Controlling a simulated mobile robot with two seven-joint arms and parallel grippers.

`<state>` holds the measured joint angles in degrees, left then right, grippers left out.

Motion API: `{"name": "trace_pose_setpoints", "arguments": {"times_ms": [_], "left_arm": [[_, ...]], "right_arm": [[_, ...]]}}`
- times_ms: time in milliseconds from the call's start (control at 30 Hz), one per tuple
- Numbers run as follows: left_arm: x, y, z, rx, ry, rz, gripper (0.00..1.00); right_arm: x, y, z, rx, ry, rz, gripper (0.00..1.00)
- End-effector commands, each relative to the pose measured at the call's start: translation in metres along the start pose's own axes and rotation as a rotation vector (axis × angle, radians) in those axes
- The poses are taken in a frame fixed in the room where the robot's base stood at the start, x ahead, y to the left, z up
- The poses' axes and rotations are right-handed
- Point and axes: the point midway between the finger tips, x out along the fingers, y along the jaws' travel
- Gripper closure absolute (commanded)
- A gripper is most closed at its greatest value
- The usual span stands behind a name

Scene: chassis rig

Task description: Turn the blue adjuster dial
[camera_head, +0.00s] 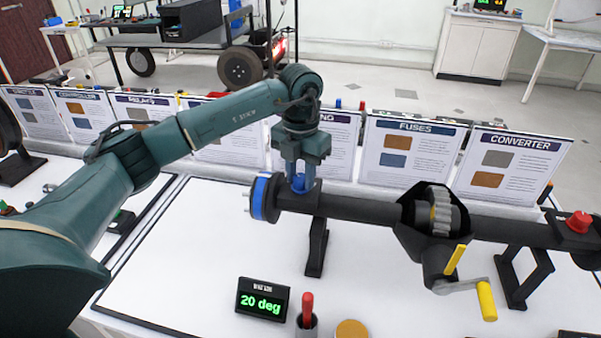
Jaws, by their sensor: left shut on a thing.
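The blue adjuster dial (298,184) sits on top of the dark axle tube (350,207), close to its left end. My left gripper (299,180) points straight down over it and is shut on it, with one finger on each side. The fingers hide part of the dial, so I cannot tell its angle. A small black display (262,299) in front of the axle reads "20 deg" in green. My right gripper is not in view.
A hub with a blue ring (261,197) ends the axle on the left. A gear housing (432,225), a yellow-handled crank (487,300) and a red button (578,222) are to the right. Upright sign boards (411,150) line the back.

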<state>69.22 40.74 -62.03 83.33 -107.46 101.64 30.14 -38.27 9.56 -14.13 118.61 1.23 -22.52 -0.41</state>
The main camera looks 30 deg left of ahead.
Motion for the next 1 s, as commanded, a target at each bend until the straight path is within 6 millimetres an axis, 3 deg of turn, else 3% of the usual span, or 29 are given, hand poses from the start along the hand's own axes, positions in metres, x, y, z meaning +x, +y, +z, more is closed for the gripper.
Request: {"name": "trace_pose_setpoints", "arguments": {"times_ms": [167,200,433,767,1000], "left_arm": [[-0.001,0.000,0.001,0.000,-0.003,0.000,0.93],[-0.001,0.000,0.001,0.000,-0.003,0.000,0.67],[-0.001,0.000,0.000,0.000,-0.002,0.000,0.48],[-0.006,0.000,0.001,0.001,-0.003,-0.001,0.48],[-0.049,0.000,0.001,0.001,-0.007,0.000,0.48]], "right_arm": [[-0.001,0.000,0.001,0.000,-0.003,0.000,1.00],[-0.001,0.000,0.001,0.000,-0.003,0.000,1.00],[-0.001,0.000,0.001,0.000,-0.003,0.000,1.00],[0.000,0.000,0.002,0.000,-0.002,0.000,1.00],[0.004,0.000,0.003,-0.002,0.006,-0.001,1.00]]}}
